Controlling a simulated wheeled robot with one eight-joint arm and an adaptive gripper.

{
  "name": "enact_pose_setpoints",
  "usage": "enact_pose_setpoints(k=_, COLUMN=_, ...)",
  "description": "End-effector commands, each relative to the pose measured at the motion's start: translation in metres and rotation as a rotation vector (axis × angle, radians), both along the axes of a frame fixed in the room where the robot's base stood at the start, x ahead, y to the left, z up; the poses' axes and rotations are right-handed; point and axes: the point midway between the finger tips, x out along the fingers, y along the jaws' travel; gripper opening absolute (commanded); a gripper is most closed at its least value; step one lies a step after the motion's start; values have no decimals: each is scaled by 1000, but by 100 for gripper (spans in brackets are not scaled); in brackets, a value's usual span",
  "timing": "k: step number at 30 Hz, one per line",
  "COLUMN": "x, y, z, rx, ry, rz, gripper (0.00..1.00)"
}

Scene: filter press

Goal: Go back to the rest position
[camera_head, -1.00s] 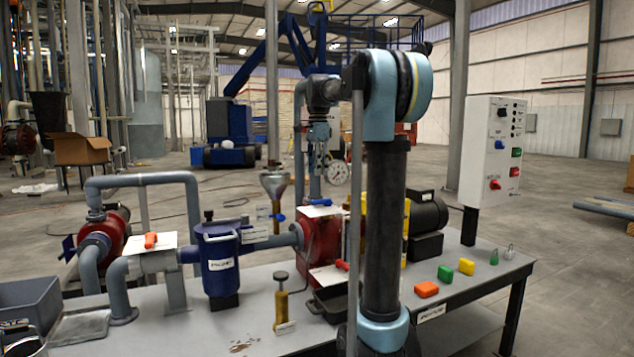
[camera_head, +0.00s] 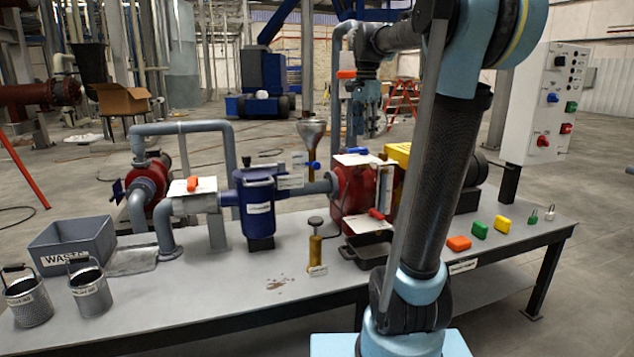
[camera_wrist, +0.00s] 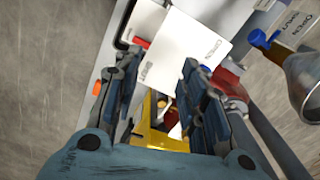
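My gripper (camera_head: 372,128) hangs fingers-down above the back of the bench, over the red pump housing (camera_head: 353,195) and beside the upright grey pipe. In the wrist view my gripper (camera_wrist: 162,88) has its two blue-grey fingers spread apart with nothing held between them. Past the fingers lie a white OPEN/SHUT card (camera_wrist: 185,50) with a red handle (camera_wrist: 140,43), and a yellow part (camera_wrist: 155,138). My arm rises at the right of the head view and hides part of the bench.
The bench (camera_head: 215,310) carries a blue strainer (camera_head: 259,212), a WASTE bin (camera_head: 75,243), two mesh baskets (camera_head: 90,290), a brass plunger (camera_head: 316,250) and a black tray (camera_head: 368,252). A control box (camera_head: 540,100) stands right. Coloured tags lie on the right end.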

Motion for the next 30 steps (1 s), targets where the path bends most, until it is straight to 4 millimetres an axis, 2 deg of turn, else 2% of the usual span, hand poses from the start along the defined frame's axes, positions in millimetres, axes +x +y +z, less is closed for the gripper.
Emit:
enact_pose_setpoints(k=1, x=-15, y=-3, z=-10, rx=-2, ry=-7, rz=38, gripper=38)
enact_pose_setpoints(k=3, x=-34, y=-6, z=-24, rx=-4, ry=-16, rz=99, gripper=38)
enact_pose_setpoints(k=14, x=-129, y=-18, z=-107, rx=-30, ry=-63, rz=413, gripper=38)
enact_pose_setpoints(k=24, x=-213, y=-27, z=-205, rx=-70, ry=-106, rz=706, gripper=38)
enact_pose_setpoints(k=30, x=-255, y=-30, z=-267, rx=-98, ry=-126, rz=870, gripper=38)
